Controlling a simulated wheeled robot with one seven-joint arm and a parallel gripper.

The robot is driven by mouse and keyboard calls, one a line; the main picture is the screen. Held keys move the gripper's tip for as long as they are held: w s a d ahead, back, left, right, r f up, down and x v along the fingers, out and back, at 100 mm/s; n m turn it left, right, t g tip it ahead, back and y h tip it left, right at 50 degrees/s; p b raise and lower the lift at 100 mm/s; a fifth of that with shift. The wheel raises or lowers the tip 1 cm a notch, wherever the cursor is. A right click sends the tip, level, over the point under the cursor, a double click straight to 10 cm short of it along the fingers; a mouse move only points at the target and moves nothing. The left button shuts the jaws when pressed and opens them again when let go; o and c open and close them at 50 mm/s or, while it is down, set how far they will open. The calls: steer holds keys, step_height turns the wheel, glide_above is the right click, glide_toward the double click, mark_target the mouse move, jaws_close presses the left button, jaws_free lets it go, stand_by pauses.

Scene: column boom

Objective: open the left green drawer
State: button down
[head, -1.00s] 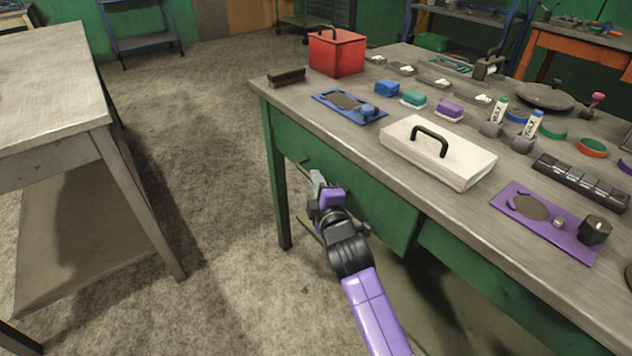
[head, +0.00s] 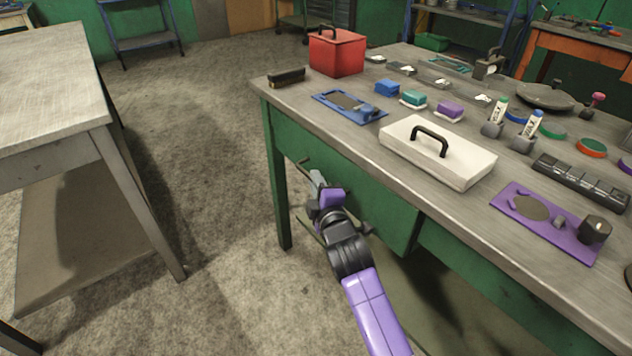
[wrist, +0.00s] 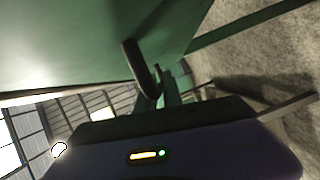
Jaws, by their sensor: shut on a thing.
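The left green drawer (head: 372,200) is under the near edge of the workbench. Its front looks flush with the bench, with no clear gap in the head view. A dark bar handle (head: 304,163) shows at its left part, partly hidden by my gripper. My gripper (head: 317,179) is at the drawer front and shut on the handle. In the wrist view the dark curved handle (wrist: 140,68) stands out from the green drawer front (wrist: 75,45), and its end runs in between my fingers (wrist: 160,92). The fingertips are dim and partly hidden there.
The workbench top (head: 300,93) holds a white case (head: 440,155), a red box (head: 337,53), a blue tray (head: 349,108) and a purple tray (head: 545,222). A bench leg (head: 277,180) stands left of the drawer. Another table (head: 50,80) is at the left, with open floor between.

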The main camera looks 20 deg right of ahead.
steer(key=shift+a+f, duration=0.1)
steer(key=s+a+b, duration=0.2)
steer(key=s+a, duration=0.1)
steer(key=a, duration=0.7)
steer(key=s+a+b, duration=0.3)
steer(key=a, duration=0.7)
steer(key=s+a+b, duration=0.3)
steer(key=s+a, duration=0.1)
steer(key=a, duration=0.6)
steer(key=c, duration=1.5)
jaws_free()
steer(key=shift+w, duration=0.1)
steer(key=s+p, duration=0.1)
steer(key=s, duration=0.6)
steer(key=shift+s+a+r, duration=0.3)
steer(key=shift+s+r, duration=0.05)
steer(key=shift+s, duration=0.05)
